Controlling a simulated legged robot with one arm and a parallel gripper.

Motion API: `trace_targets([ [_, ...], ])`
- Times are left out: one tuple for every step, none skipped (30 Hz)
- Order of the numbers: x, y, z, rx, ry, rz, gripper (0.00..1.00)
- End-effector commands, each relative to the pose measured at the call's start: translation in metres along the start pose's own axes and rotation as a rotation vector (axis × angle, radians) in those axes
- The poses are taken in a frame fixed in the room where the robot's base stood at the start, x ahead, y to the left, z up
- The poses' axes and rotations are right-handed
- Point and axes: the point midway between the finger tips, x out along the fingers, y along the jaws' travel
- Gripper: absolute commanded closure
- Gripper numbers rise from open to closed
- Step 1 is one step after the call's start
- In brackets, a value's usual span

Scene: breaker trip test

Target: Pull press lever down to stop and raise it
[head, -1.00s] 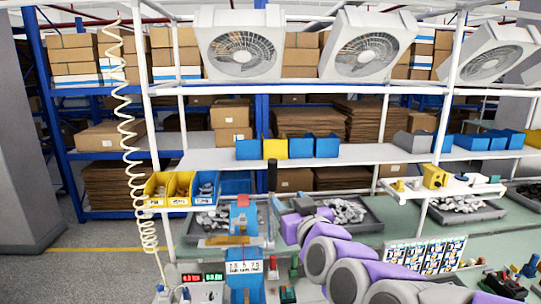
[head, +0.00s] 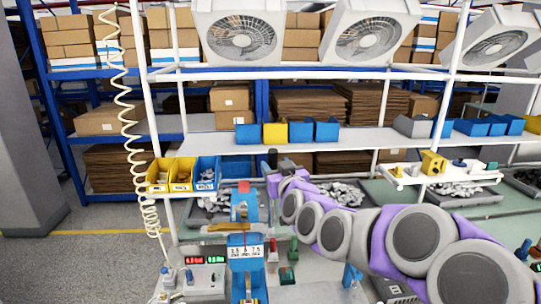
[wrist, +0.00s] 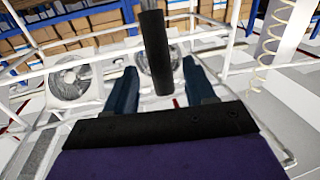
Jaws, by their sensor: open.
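The press (head: 244,210) is blue with a red block on top and stands at the lower centre of the head view, with a white scale label on its front. The black lever handle (head: 272,158) sticks up at its upper right. In the wrist view the handle (wrist: 154,50) is a dark cylinder, seen between my two blue fingers. My gripper (wrist: 159,68) is open, with a gap on each side of the handle. In the head view my gripper (head: 285,166) is close beside the handle, small and partly hidden by its own wrist.
Yellow and blue bins (head: 182,173) stand left of the press. A control box with red and green displays (head: 204,275) is at the lower left. A coiled cable (head: 126,110) hangs at left. Trays of metal parts (head: 345,192) lie behind my arm. A white shelf (head: 350,140) crosses behind.

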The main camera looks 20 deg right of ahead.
Motion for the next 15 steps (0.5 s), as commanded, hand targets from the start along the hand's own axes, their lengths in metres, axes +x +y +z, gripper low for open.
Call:
trace_targets([
  [0.008, -0.001, -0.002, 0.0, 0.0, -0.001, 0.45],
  [0.013, 0.0, -0.003, 0.0, 0.002, 0.0, 0.45],
  [0.018, 0.0, -0.003, 0.0, 0.003, 0.0, 0.45],
  [0.022, 0.0, -0.003, 0.0, 0.002, 0.0, 0.45],
  [0.027, 0.0, -0.002, 0.0, 0.0, -0.001, 0.45],
  [0.032, -0.001, -0.001, -0.001, -0.001, -0.001, 0.45],
  [0.035, -0.001, -0.001, -0.001, -0.001, -0.001, 0.45],
  [0.039, -0.001, -0.001, -0.001, 0.0, -0.002, 0.45],
  [0.043, -0.001, -0.002, -0.001, 0.001, -0.002, 0.45],
  [0.045, 0.0, -0.003, -0.001, 0.002, -0.001, 0.45],
  [0.048, 0.0, -0.003, -0.002, 0.003, 0.0, 0.45],
  [0.05, 0.001, -0.003, -0.002, 0.004, 0.0, 0.45],
  [0.052, 0.0, -0.003, -0.002, 0.003, 0.0, 0.45],
  [0.053, 0.0, -0.003, -0.002, 0.003, 0.0, 0.45],
  [0.055, 0.0, -0.002, -0.002, 0.003, 0.0, 0.45],
])
